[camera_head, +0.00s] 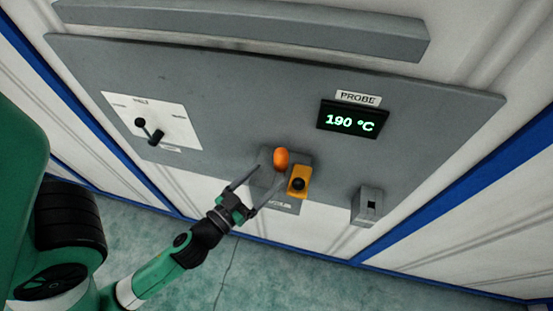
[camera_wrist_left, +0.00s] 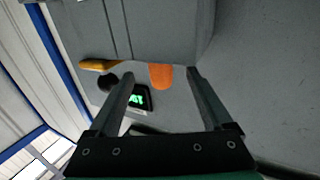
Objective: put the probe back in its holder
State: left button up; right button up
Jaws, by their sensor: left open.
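An orange rounded handle (camera_head: 281,158), which looks like the probe, stands at a grey block on the wall panel. Any part below the handle is hidden. A grey box (camera_head: 367,205) with a dark opening, possibly the holder, is on the panel's lower right. My left gripper (camera_head: 268,178) is open and empty, its fingers reaching towards the orange handle. In the left wrist view, the handle (camera_wrist_left: 161,77) shows between the two spread fingertips (camera_wrist_left: 160,71); I see no contact. My right gripper is not in view.
A yellow block with a black knob (camera_head: 298,182) sits close beside the orange handle. A display (camera_head: 352,120) under a PROBE label reads 190 °C. A black lever (camera_head: 150,133) on a white plate is at the panel's left. The panel (camera_head: 235,95) between is clear.

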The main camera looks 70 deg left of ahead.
aim_at(276, 166)
pick_arm(q)
jog(key=p+x, duration=0.1)
jog(key=x, duration=0.1)
jog(key=p+x, duration=0.1)
jog(key=x, duration=0.1)
jog(key=p+x, duration=0.1)
jog(key=x, duration=0.1)
jog(key=shift+w+a+r, duration=0.15)
jog(key=shift+w+r, duration=0.1)
jog(key=shift+r, duration=0.1)
jog(key=shift+w+a+f, duration=0.2)
jog(key=shift+w+a, duration=0.05)
jog(key=shift+w, duration=0.1)
grip_shut()
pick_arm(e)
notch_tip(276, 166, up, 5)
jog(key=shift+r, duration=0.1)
